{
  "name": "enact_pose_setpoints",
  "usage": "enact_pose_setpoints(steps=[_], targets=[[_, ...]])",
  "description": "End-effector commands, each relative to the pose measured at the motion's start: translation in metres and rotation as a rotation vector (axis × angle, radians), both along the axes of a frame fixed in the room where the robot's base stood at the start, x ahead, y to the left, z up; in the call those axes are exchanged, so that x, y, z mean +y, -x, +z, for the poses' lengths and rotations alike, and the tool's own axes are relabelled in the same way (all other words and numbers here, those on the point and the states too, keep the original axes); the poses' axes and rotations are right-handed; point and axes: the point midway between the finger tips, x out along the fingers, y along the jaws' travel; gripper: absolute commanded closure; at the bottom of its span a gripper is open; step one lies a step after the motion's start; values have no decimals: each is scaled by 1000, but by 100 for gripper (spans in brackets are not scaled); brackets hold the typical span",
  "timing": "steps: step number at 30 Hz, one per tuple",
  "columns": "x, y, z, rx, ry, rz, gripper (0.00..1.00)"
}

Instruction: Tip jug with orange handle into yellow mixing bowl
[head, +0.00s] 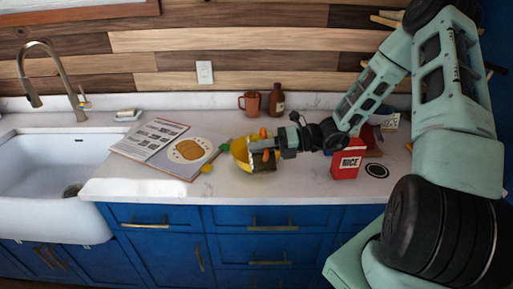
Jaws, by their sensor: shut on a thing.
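The yellow mixing bowl (239,149) stands on the counter right of the open book, partly hidden by my gripper. My gripper (262,146) reaches in from the right and is over the bowl's right side. It is shut on the jug, whose orange handle (265,156) shows at the fingers. A dark jug body (262,164) seems to show just below the fingers, in front of the bowl. The jug's tilt, its mouth and its contents are too small and too covered to tell.
A red rice box (346,166) stands right of the gripper, beside a black ring mark (376,170). A brown mug (250,103) and brown bottle (277,99) stand behind. An open book (165,146) and a small yellow thing (207,168) lie left, near the sink (45,165).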

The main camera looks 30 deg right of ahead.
Motion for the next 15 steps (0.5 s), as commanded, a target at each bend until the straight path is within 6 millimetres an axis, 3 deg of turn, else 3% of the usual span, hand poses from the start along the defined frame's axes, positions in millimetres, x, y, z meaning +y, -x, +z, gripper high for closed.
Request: enact_pose_setpoints(steps=[15], targets=[[-2,-5,3,62,-29,1,100]])
